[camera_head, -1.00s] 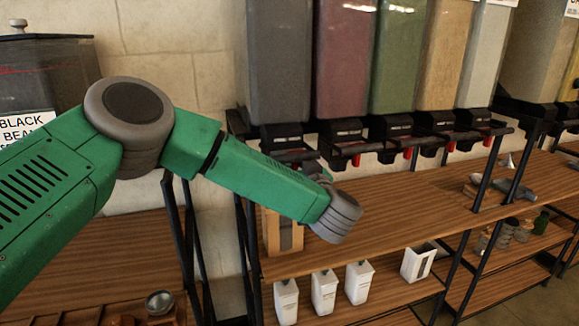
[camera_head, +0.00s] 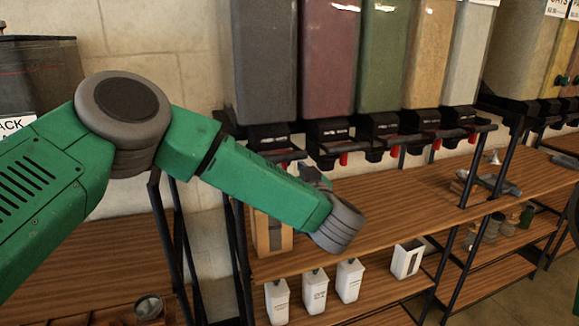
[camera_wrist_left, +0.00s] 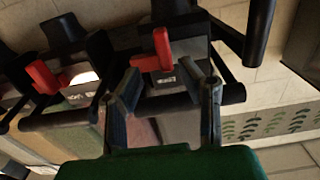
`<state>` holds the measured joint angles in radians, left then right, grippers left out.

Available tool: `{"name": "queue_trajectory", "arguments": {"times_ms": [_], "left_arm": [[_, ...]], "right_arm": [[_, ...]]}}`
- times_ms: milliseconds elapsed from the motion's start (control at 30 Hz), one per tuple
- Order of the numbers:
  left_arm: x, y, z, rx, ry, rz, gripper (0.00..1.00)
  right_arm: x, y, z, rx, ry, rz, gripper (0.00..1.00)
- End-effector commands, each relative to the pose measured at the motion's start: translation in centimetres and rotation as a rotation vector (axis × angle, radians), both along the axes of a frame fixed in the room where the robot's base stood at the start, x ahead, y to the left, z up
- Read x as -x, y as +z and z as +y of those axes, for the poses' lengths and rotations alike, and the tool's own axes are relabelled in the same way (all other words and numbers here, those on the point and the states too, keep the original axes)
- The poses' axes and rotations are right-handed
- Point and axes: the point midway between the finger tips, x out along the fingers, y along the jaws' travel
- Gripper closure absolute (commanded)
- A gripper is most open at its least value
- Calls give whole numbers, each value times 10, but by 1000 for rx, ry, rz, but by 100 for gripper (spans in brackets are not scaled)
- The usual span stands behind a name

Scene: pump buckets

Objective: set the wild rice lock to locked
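The dark grey bin (camera_head: 263,60) is the leftmost of the row, with a black dispenser (camera_head: 268,140) under it; I take it for the wild rice one, but cannot read its label. In the left wrist view, which looks upside down, a red lock lever (camera_wrist_left: 153,52) sits on the nearest black dispenser, just beyond my fingertips. My left gripper (camera_wrist_left: 172,76) is open, its fingers spread in front of this dispenser with nothing between them. In the head view, my left wrist mostly hides the gripper (camera_head: 312,174). My right gripper is not in view.
Maroon (camera_head: 327,60), green (camera_head: 382,60) and tan (camera_head: 434,55) bins adjoin, with red levers below. A wooden shelf (camera_head: 385,205) runs underneath, bearing a brown box (camera_head: 270,236). White containers (camera_head: 315,292) stand lower.

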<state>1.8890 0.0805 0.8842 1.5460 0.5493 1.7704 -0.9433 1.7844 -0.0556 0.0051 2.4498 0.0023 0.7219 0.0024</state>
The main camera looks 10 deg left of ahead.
Motion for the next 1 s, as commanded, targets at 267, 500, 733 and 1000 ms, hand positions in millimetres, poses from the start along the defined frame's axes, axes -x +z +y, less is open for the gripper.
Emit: {"name": "queue_trajectory", "arguments": {"times_ms": [267,500,733,1000], "left_arm": [[48,-1,-36,-2,-5,1,66],[69,-2,-50,0,-2,1,66],[71,-2,-51,1,-1,2,66],[72,-33,-54,-3,-77,21,66]], "right_arm": [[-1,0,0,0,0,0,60],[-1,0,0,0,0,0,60],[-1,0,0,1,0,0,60],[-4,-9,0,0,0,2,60]]}}
